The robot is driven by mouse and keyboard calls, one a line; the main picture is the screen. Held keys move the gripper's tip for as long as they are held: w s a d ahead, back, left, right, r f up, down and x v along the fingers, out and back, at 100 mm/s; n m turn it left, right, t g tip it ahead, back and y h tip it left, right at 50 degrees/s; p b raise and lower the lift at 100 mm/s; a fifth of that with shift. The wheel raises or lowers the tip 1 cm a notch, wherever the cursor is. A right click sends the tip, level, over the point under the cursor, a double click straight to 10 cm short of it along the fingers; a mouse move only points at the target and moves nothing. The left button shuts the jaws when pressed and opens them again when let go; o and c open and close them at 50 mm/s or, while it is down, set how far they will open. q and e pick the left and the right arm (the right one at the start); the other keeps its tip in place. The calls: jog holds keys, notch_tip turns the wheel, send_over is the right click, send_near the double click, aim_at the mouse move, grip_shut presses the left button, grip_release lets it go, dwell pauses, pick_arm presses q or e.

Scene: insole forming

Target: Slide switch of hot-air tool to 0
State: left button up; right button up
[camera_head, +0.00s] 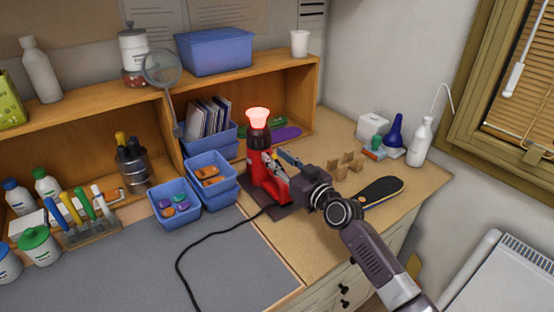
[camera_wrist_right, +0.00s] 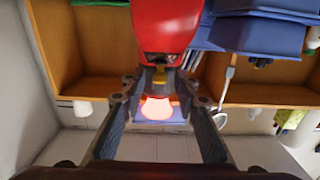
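The red hot-air tool (camera_head: 268,171) stands upright on a dark base on the desk, with its nozzle (camera_head: 257,119) pointing up and glowing orange-red. My right gripper (camera_head: 277,164) is at the tool's right side, at about the middle of its body. In the right wrist view the picture is upside down: the red body (camera_wrist_right: 168,28) is at the top and the glowing nozzle (camera_wrist_right: 156,109) below it. The gripper's fingertips (camera_wrist_right: 160,76) are close in front of the tool; whether they touch it or each other is unclear. The switch cannot be made out. My left gripper is out of view.
Blue bins (camera_head: 174,211) stand left of the tool and a wooden shelf (camera_head: 305,90) behind it. A black cable (camera_head: 190,247) crosses the grey mat (camera_head: 120,270). Small wooden blocks (camera_head: 347,163) and a dark insole-shaped piece (camera_head: 381,190) lie to the right.

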jog(key=shift+f, duration=0.1)
jog(key=shift+s+d, duration=0.15)
jog(key=shift+s, duration=0.05)
jog(key=v, duration=1.1)
jog(key=shift+s, duration=0.25)
jog(key=shift+d+f, duration=0.1)
jog(key=shift+d, duration=0.05)
